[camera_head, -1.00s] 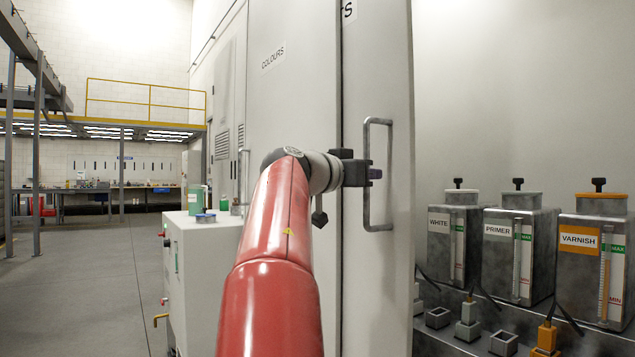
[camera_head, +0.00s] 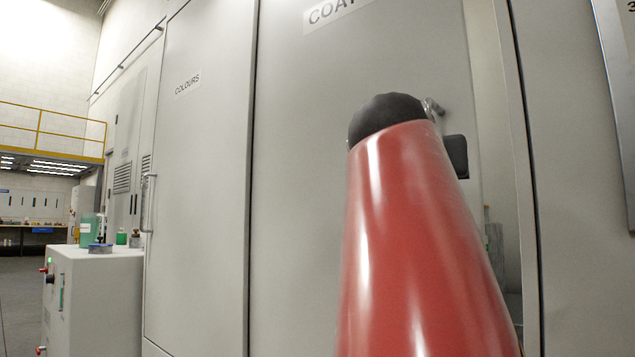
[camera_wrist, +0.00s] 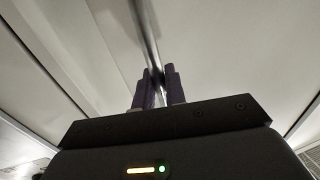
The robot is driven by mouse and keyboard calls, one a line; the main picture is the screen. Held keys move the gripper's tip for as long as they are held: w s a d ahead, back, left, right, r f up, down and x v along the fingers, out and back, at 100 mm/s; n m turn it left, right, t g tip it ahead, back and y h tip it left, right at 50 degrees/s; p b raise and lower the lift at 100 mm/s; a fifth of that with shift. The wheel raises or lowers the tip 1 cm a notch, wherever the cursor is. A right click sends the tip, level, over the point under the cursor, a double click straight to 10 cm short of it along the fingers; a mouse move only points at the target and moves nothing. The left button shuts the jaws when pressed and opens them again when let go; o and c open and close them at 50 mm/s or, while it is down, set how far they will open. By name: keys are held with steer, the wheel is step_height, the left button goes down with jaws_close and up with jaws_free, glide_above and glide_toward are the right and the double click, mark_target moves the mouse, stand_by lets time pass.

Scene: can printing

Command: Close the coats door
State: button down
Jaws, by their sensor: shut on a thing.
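The coats door (camera_head: 310,150) is a tall grey panel with a partly hidden "COAT…" label. It stands almost in line with the cabinet front. A narrow gap (camera_head: 493,120) shows between its right edge and the cabinet frame. My gripper (camera_wrist: 160,74) is shut on the door's metal handle (camera_wrist: 146,30), whose bar passes between the two dark fingers in the wrist view. In the head view my red arm hides most of the gripper and handle.
The colours door (camera_head: 200,150) is to the left and looks shut. A white cabinet (camera_head: 95,290) with containers on top stands at the far left. A grey panel (camera_head: 575,180) adjoins the gap on the right.

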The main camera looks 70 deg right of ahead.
steer(key=shift+s+a, duration=0.3)
steer(key=shift+s, duration=0.6)
steer(key=shift+s+a, duration=0.25)
steer(key=shift+s, duration=0.6)
steer(key=shift+s+a, duration=0.3)
steer(key=shift+s, duration=0.6)
steer(key=c, duration=1.6)
jaws_free()
steer(key=shift+s, duration=0.15)
steer(key=shift+o, duration=0.3)
steer(key=shift+a, duration=0.1)
steer(key=w+a+b, duration=0.1)
steer(key=a+b, duration=0.2)
steer(key=a, duration=0.4)
steer(key=shift+a, duration=0.3)
